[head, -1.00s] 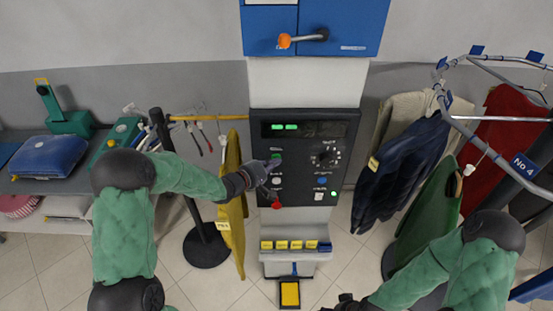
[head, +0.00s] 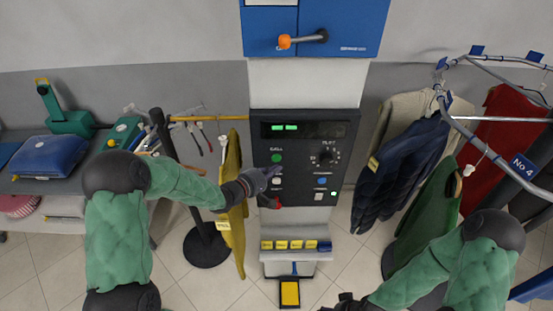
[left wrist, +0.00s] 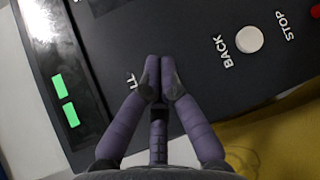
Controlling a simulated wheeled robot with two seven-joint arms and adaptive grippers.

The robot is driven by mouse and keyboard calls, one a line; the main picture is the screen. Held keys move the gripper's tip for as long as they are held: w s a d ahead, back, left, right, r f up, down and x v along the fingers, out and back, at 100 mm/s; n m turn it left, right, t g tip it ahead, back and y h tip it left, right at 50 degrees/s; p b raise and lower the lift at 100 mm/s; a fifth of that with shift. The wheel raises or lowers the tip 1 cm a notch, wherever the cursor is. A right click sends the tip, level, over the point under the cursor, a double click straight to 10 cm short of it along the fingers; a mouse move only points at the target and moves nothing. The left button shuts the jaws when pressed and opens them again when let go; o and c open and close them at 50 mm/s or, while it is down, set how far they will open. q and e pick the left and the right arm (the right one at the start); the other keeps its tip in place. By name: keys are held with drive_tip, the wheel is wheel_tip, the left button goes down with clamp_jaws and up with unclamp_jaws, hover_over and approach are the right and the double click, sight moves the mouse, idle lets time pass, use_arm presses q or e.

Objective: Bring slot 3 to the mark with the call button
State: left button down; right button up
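The control panel (head: 338,190) stands upright in the middle. Its green call button (head: 277,158) shows under the CALL label in the head view. My left gripper (head: 273,172) has its fingers together, empty, just below that button in the head view. In the left wrist view the closed fingertips (left wrist: 153,66) cover the call button; only the end of its label shows. I cannot tell whether they touch the panel. The hanging rail (head: 470,130) on the right carries a blue "No 4" plate (head: 523,167); no slot 3 number is readable. My right gripper (head: 347,303) is only partly visible.
The white BACK button (left wrist: 249,39) and red STOP button (left wrist: 316,11) sit close by the left gripper. A yellow garment (head: 233,190) hangs left of the panel, and a yellow pedal (head: 290,293) lies below.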

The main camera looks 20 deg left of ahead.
use_arm(q)
drive_tip(key=shift+s+d, duration=0.25)
drive_tip(key=shift+s, duration=0.6)
drive_tip(key=shift+s+d, duration=0.25)
drive_tip(key=shift+s, duration=0.6)
